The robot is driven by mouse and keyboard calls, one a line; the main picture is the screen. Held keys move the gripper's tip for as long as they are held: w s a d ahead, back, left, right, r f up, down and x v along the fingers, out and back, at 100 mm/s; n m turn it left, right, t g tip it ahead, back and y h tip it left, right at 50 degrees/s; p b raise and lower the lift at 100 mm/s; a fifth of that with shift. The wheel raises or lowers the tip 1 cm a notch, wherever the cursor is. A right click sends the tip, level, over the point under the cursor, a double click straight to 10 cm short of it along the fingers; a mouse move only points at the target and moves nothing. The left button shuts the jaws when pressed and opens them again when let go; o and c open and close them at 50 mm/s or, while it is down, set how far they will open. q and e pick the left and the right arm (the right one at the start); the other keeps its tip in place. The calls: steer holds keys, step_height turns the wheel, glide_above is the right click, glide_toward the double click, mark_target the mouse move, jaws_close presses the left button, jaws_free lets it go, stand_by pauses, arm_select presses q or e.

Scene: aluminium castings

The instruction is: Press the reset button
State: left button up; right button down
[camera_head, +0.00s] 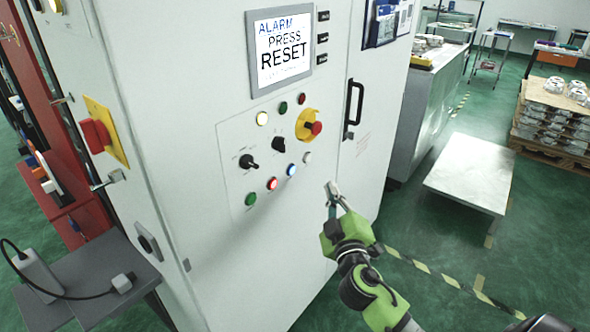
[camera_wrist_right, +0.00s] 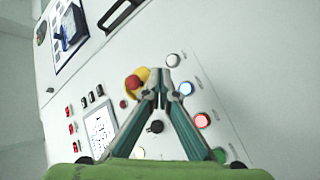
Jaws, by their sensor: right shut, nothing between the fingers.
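A pale control cabinet (camera_head: 215,200) carries a screen (camera_head: 283,47) that reads ALARM PRESS RESET. Below it is a panel with a lit blue button (camera_head: 291,169), a lit red button (camera_head: 271,183), a green button (camera_head: 251,199) and a white button (camera_head: 307,157). Their labels are too small to read, so I cannot tell which is reset. My right gripper (camera_head: 331,190) is shut and empty, to the lower right of this row. In the right wrist view its fingertips (camera_wrist_right: 160,82) appear beside the blue button (camera_wrist_right: 186,88); no contact is evident. My left gripper is not in view.
A red emergency stop on a yellow base (camera_head: 315,128) and black rotary knobs (camera_head: 249,161) share the panel. A black door handle (camera_head: 353,105) sticks out to the right. A red main switch (camera_head: 96,134) is on the cabinet's left side. A low pale platform (camera_head: 470,172) stands right.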

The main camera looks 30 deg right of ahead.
mark_target(291, 170)
steer(key=shift+w, duration=0.1)
stand_by(0.3)
steer(key=w+a, duration=0.3)
steer(key=w, duration=0.5)
steer(key=shift+a, duration=0.25)
steer(key=shift+w, duration=0.1)
stand_by(1.2)
steer(key=shift+w+a+b, duration=0.15)
steer(key=shift+w+b, duration=0.15)
steer(key=shift+b, duration=0.05)
steer(key=shift+w+a+r, duration=0.1)
steer(key=shift+w+a, duration=0.05)
steer(key=shift+w, duration=0.2)
stand_by(0.6)
stand_by(0.4)
steer(key=shift+s+d, duration=0.3)
steer(key=shift+s, duration=0.5)
